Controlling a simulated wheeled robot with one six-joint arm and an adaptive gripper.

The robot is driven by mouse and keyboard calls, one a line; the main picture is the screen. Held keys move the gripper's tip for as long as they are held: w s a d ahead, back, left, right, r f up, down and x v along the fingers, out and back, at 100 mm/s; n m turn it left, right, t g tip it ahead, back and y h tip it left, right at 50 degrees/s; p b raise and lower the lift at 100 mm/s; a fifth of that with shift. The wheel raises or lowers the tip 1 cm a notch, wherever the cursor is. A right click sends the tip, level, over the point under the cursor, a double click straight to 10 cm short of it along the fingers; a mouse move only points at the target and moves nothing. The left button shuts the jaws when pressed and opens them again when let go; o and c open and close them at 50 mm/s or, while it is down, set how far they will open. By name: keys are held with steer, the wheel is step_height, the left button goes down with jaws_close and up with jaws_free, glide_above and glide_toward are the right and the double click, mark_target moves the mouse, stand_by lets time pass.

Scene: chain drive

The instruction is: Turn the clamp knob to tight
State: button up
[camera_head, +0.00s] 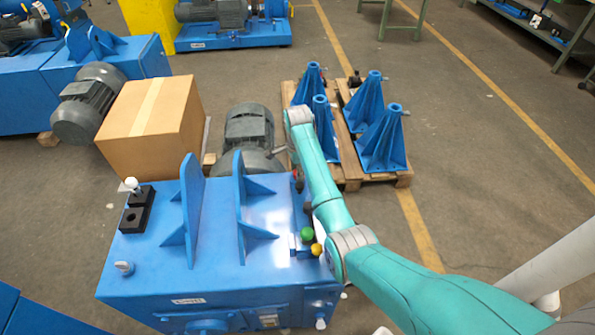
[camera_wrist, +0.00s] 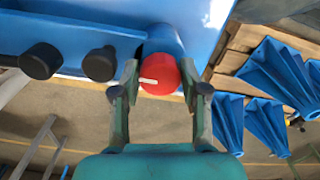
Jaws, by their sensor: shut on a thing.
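The clamp knob (camera_wrist: 160,76) is round and red, with a short white mark that points left in the wrist view. My gripper (camera_wrist: 159,82) has one finger at each side of the knob and is shut on it. The knob sits at the end of a blue rounded housing (camera_wrist: 163,40). In the head view my teal arm reaches over the right side of the blue machine (camera_head: 150,255), and my gripper and most of that side are hidden behind it.
Two black knobs (camera_wrist: 100,64) stand left of the red knob in the wrist view. Green (camera_head: 307,233) and yellow (camera_head: 316,250) balls sit by my arm. A pallet (camera_head: 403,180) with several blue stands lies to the right. A cardboard box (camera_head: 150,125) stands behind the machine.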

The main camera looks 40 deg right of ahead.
stand_by(0.3)
steer(key=o, duration=0.9)
steer(key=shift+r, duration=3.8)
